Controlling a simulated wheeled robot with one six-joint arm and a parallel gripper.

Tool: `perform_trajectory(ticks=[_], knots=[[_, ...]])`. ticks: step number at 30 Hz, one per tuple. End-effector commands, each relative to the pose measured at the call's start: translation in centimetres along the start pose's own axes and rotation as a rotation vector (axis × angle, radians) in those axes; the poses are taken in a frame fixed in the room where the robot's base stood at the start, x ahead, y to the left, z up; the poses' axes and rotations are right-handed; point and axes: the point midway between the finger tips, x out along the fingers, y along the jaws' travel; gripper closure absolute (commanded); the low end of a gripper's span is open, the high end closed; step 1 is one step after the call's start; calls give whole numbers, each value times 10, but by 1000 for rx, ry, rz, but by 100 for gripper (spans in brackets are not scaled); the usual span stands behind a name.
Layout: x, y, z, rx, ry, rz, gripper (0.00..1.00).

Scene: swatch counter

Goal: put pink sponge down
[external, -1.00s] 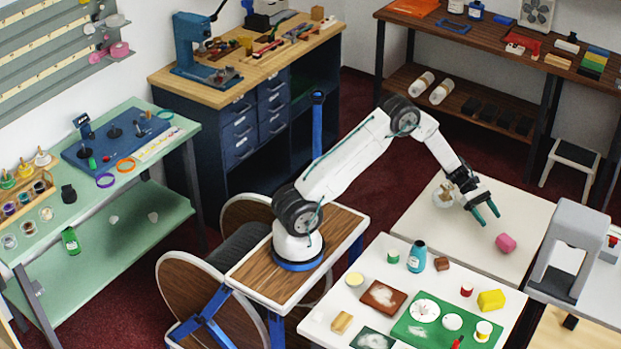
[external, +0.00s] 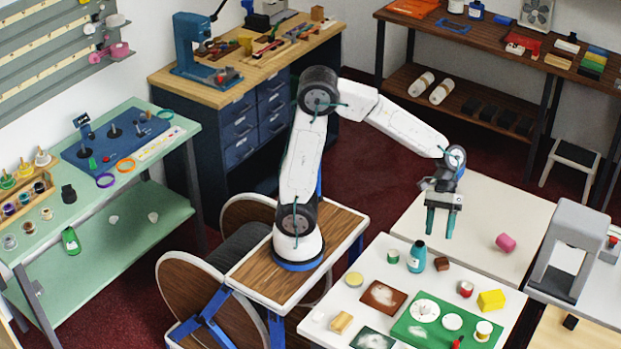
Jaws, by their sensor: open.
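The pink sponge (external: 505,243) lies on the cream table (external: 490,205) at the right, toward that table's near right side. My gripper (external: 439,236) is open and empty. It points down, to the left of the sponge and clearly apart from it, above the cream table's left part near the white table's back edge. Nothing hides the sponge.
A teal bottle (external: 417,256) stands just below my gripper on the white table (external: 330,297). That table also holds a green mat (external: 408,331), a yellow block (external: 491,300) and several small items. A grey arch-shaped machine (external: 572,245) stands right of the sponge.

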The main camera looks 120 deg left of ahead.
Motion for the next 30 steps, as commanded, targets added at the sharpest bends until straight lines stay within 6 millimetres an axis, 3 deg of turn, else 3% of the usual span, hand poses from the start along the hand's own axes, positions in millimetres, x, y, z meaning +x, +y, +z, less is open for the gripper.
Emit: perform_trajectory(ticks=[1, 6, 12, 15, 19, 24, 30], knots=[[2, -7, 34, 107, 19, -54, 38], [5, -53, 116, 454, 81, -240, 38], [3, -121, 174, 851, 162, -438, 38], [1, -150, 187, 1008, 201, -516, 38], [-2, -174, 193, 1148, 238, -583, 38], [-3, -186, 194, 1215, 256, -618, 38], [-3, -186, 193, 1215, 257, -620, 38]])
